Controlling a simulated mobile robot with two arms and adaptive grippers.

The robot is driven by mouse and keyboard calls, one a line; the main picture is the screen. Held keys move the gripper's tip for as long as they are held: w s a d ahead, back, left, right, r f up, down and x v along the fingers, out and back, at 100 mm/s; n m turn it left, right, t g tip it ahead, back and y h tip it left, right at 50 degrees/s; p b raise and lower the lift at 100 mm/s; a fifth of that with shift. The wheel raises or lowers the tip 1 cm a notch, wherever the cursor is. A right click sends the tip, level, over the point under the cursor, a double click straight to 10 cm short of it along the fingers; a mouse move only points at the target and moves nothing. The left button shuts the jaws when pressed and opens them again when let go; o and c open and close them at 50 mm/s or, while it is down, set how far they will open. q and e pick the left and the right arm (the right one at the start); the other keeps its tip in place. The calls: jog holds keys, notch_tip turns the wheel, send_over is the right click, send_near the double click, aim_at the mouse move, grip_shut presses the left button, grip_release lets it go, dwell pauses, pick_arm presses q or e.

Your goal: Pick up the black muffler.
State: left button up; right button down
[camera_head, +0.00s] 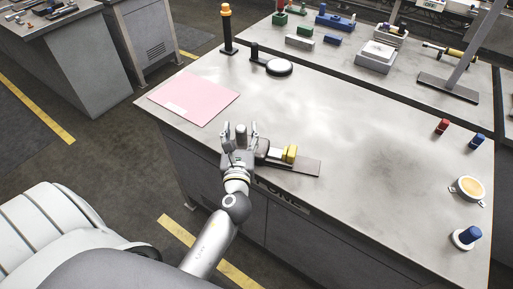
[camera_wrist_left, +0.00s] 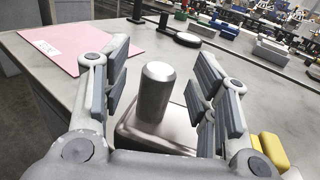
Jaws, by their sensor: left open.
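A dark grey upright cylinder with a rounded top (camera_wrist_left: 155,91), likely the black muffler, rises from a metallic block (camera_wrist_left: 128,138) in the left wrist view. It also shows in the head view (camera_head: 241,131). My left gripper (camera_head: 240,127) is open, with one finger on each side of the cylinder. In the left wrist view both fingers (camera_wrist_left: 163,68) stand apart from the cylinder, with gaps visible on both sides. The gripper hides part of the block in the head view. My right gripper is not in view.
A yellow part (camera_head: 290,153) sits on a dark plate (camera_head: 306,168) just right of my left gripper. A pink sheet (camera_head: 194,98) lies to the left. A black round-based item (camera_head: 279,68) stands behind. The table's middle right is clear.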

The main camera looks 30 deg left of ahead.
pick_arm(q)
jog(key=shift+x, duration=1.2)
jog(key=shift+s, duration=0.1)
grip_shut()
